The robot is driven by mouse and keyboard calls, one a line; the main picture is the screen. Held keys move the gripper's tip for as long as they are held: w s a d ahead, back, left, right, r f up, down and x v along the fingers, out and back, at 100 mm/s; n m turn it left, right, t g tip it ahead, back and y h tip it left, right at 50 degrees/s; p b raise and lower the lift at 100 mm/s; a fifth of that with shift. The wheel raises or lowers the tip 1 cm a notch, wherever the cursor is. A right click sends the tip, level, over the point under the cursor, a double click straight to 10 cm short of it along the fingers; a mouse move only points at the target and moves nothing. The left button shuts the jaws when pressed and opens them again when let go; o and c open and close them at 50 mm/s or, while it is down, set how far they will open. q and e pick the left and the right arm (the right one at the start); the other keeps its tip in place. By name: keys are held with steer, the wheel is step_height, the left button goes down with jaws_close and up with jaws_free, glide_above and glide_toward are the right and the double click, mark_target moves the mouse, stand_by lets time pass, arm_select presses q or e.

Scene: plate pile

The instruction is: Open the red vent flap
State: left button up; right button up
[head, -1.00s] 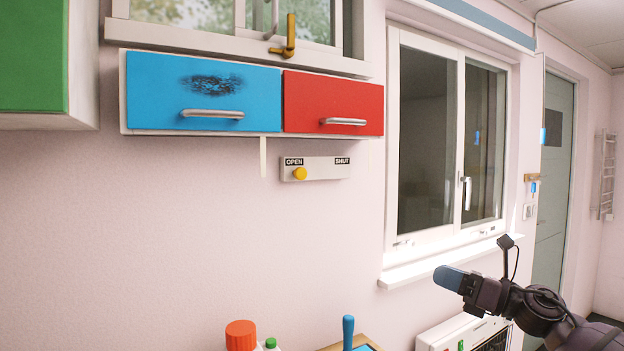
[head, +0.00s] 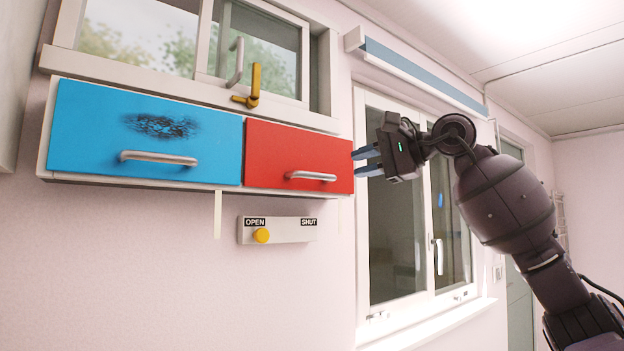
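The red vent flap (head: 272,160) is on the wall, to the right of a blue flap, and looks shut. Its silver bar handle (head: 311,176) runs along its lower part. My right gripper (head: 366,161) is raised just right of the red flap's right edge in the picture, with its two blue fingers pointing left. The fingers are apart with nothing between them. I cannot tell how far the gripper is from the wall. My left gripper is not in view.
The blue flap (head: 90,134) has a dark smudge and a silver handle. Below is a panel marked OPEN and SHUT (head: 290,230), its yellow knob (head: 262,236) at the OPEN end. A brass latch (head: 253,88) sits on the window frame above. A tall window (head: 400,240) is behind my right arm.

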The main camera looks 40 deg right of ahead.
mark_target(322, 175)
steer(key=x, duration=0.7)
steer(key=shift+w+a, duration=0.1)
steer(key=shift+w, duration=0.15)
steer(key=shift+p+x, duration=0.35)
steer(key=shift+x, duration=0.7)
steer(key=shift+f, duration=0.15)
jaws_close()
